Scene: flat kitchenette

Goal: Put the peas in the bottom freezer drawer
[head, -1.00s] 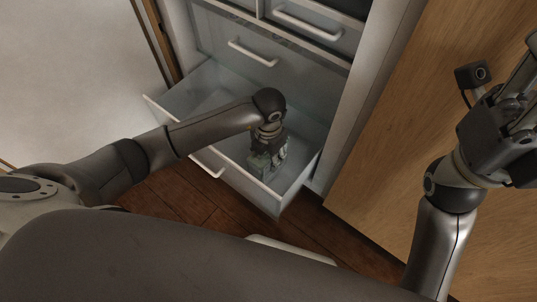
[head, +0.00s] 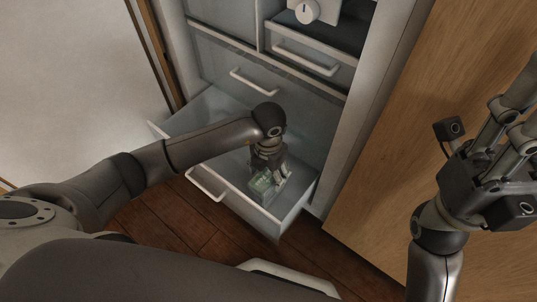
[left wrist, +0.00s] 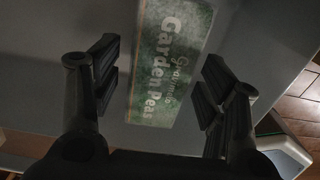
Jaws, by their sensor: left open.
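The pea packet (left wrist: 172,60), a green box-shaped pack reading "Garden Peas", lies on the floor of the open bottom freezer drawer (head: 294,212). It also shows in the head view (head: 262,183), partly hidden by my left gripper (head: 271,180). That gripper reaches down into the drawer, right over the packet. In the left wrist view its two fingers (left wrist: 160,78) stand apart on either side of the packet, with a gap to it. My right gripper (head: 518,122) is raised at the right, away from the drawer and partly cut off by the picture edge.
A closed drawer with a white handle (head: 253,82) sits above the open one. Higher up are another handled drawer (head: 305,60) and a control knob (head: 307,11). A wooden panel (head: 385,190) stands right of the freezer. Dark wooden floor (head: 190,225) lies in front.

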